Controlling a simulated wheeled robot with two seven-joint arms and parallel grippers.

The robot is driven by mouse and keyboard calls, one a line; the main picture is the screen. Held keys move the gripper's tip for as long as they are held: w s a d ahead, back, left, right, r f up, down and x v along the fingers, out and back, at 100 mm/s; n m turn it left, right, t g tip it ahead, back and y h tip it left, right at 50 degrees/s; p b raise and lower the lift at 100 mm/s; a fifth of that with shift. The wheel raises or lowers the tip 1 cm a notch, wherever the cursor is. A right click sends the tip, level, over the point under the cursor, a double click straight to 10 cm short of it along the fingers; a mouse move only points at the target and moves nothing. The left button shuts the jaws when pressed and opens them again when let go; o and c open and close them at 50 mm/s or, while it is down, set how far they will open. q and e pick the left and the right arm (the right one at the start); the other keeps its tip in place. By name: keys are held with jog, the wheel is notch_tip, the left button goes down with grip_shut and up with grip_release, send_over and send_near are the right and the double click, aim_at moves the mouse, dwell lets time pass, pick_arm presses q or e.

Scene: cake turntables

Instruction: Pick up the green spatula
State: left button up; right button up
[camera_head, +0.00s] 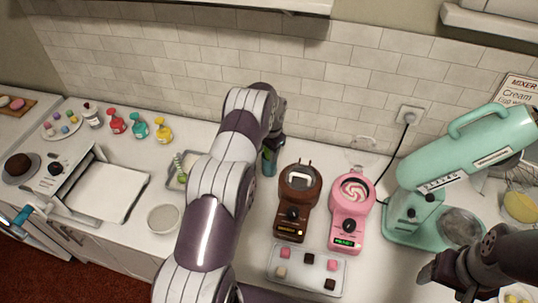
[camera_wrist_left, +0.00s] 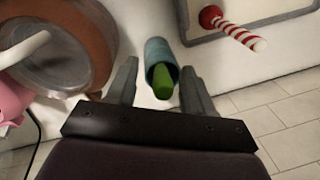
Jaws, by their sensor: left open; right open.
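A green piece (camera_wrist_left: 163,84), which looks like the end of the green spatula, pokes out of a teal-blue cylinder (camera_wrist_left: 158,52) in the left wrist view. The rest of the spatula is hidden. The cylinder also shows in the head view (camera_head: 269,166), below my left gripper near the back wall. My left gripper (camera_wrist_left: 160,72) is open, with one finger on each side of the cylinder and green piece. I cannot tell whether the fingers touch them. My right gripper (camera_head: 440,282) is open and empty at the lower right, in front of the mint mixer.
A brown machine (camera_head: 291,220) and a pink machine (camera_head: 350,212) stand right of the cylinder. A tray with a red-striped stick (camera_wrist_left: 240,30) lies on its other side. A mint mixer (camera_head: 430,180) stands at the right. A small sweets tray (camera_head: 308,270) is in front.

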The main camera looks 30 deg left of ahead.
pick_arm(q)
jog(key=shift+w+a+f, duration=0.1)
jog(key=shift+a+f, duration=0.05)
jog(key=c, duration=0.9)
grip_shut()
